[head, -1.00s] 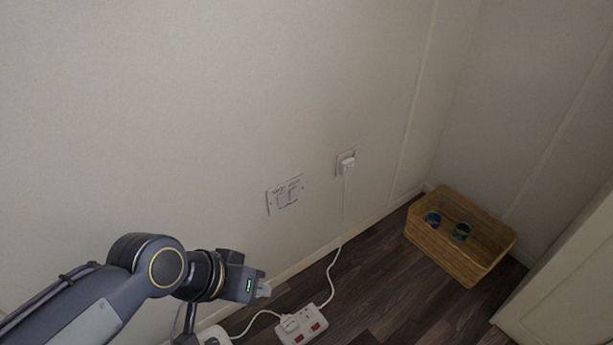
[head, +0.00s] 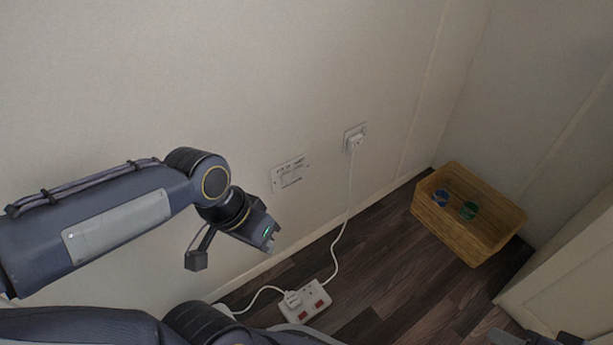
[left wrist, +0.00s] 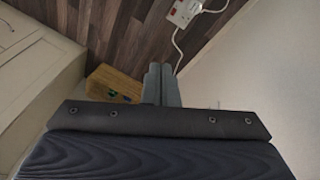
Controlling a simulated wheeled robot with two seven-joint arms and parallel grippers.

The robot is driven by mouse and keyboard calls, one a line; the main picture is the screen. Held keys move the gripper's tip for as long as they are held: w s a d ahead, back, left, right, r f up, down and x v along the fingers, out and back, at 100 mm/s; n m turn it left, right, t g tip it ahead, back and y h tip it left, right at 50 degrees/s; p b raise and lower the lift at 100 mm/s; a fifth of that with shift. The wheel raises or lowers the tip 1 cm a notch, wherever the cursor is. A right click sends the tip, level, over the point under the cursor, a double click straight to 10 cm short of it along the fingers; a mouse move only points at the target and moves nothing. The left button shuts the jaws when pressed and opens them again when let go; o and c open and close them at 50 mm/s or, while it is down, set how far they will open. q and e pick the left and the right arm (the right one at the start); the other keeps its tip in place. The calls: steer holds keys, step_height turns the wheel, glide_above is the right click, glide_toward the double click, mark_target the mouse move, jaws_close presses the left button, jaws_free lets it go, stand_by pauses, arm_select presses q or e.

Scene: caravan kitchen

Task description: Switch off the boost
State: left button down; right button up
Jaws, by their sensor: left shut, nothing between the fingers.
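The boost switch plate (head: 290,173) is a white panel with dark printing on the wall, left of the plugged socket. The print is too small to read, and I cannot tell the switch position. My left gripper (head: 271,241) is in front of the wall, below and slightly left of the plate in the head view, apart from it. In the left wrist view its grey fingers (left wrist: 162,84) are together with nothing between them. The plate does not show in that view. A dark part at the bottom right edge of the head view seems to be my right gripper (head: 538,339), mostly cut off.
A wall socket (head: 354,138) holds a white plug with a cable down to a power strip (head: 305,301) on the floor. A wicker basket (head: 468,232) with blue and green items stands in the corner. A pale cabinet (head: 570,270) is at right.

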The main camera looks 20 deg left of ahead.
mark_target(300, 170)
arm_select(q)
steer(key=w+a+f+m+g+y+p, duration=0.15)
steer(key=w+f+m+g+y, duration=0.35)
steer(key=w+f+m+y, duration=0.55)
steer(key=w+d+f+m+t+y+p, duration=0.1)
steer(key=w+d+f+m+t+y, duration=0.3)
steer(key=w+d+m+t+y, duration=0.5)
steer(key=w+m+t, duration=0.1)
steer(key=m+t, duration=0.2)
steer(key=shift+w+d+f+m+t, duration=0.15)
steer(key=shift+d+f+m+t, duration=0.1)
steer(key=shift+m+t, duration=0.15)
steer(key=shift+a, duration=0.1)
steer(key=b+x, duration=0.4)
steer(key=x, duration=0.8)
steer(key=shift+w+a+f, duration=0.1)
steer(key=shift+w+a, duration=0.05)
steer(key=shift+a, duration=0.15)
steer(key=shift+w+a, duration=0.25)
steer(key=shift+a, duration=0.25)
